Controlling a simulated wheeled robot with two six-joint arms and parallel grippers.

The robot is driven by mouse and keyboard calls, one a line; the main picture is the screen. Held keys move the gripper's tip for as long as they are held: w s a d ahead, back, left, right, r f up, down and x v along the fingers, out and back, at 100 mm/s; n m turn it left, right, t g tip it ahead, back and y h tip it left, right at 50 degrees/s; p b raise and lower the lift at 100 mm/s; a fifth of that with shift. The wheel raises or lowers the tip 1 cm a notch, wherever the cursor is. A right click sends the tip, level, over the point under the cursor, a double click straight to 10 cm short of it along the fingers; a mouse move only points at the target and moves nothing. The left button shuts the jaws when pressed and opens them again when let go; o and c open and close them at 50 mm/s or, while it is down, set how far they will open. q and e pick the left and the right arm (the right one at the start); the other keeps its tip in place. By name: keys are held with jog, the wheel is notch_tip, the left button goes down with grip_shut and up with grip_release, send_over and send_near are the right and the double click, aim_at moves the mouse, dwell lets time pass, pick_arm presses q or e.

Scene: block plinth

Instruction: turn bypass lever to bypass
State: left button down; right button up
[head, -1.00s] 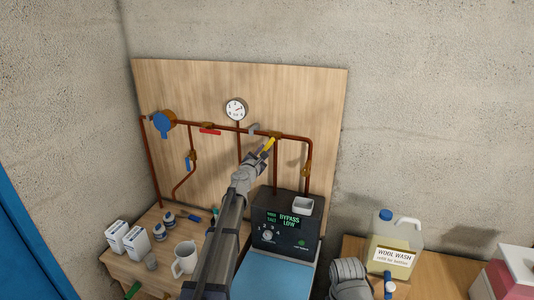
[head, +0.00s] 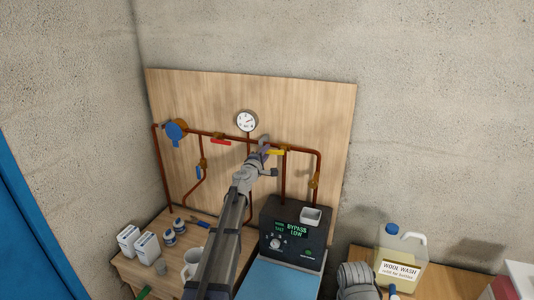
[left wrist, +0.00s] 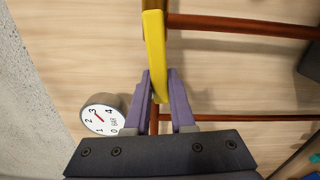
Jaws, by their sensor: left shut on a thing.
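The yellow lever (head: 277,152) sits on a brass valve on the horizontal copper pipe, at the right part of the wooden board. In the head view it lies close to the line of the pipe, its free end to the left. My left gripper (head: 265,149) is shut on the lever near that free end. The left wrist view shows the yellow lever (left wrist: 155,45) between the purple fingers of the gripper (left wrist: 160,85). A dark control box (head: 291,237) below shows "BYPASS LOW" in green.
A pressure gauge (head: 246,121), a red-handled valve (head: 220,141), a blue wheel (head: 176,130) and a blue lever (head: 199,172) are on the pipes. White boxes (head: 147,246) and a mug (head: 191,263) stand lower left; a wool wash jug (head: 400,257) stands right.

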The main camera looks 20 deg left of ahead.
pick_arm(q)
jog(key=shift+r+m, duration=0.35)
jog(key=shift+m, duration=0.35)
jog(key=shift+p, duration=0.3)
jog(key=c, duration=0.8)
grip_release()
jog(key=shift+o, duration=0.2)
jog(key=s, duration=0.7)
jog(key=shift+s+a, duration=0.15)
jog(key=shift+s, duration=0.25)
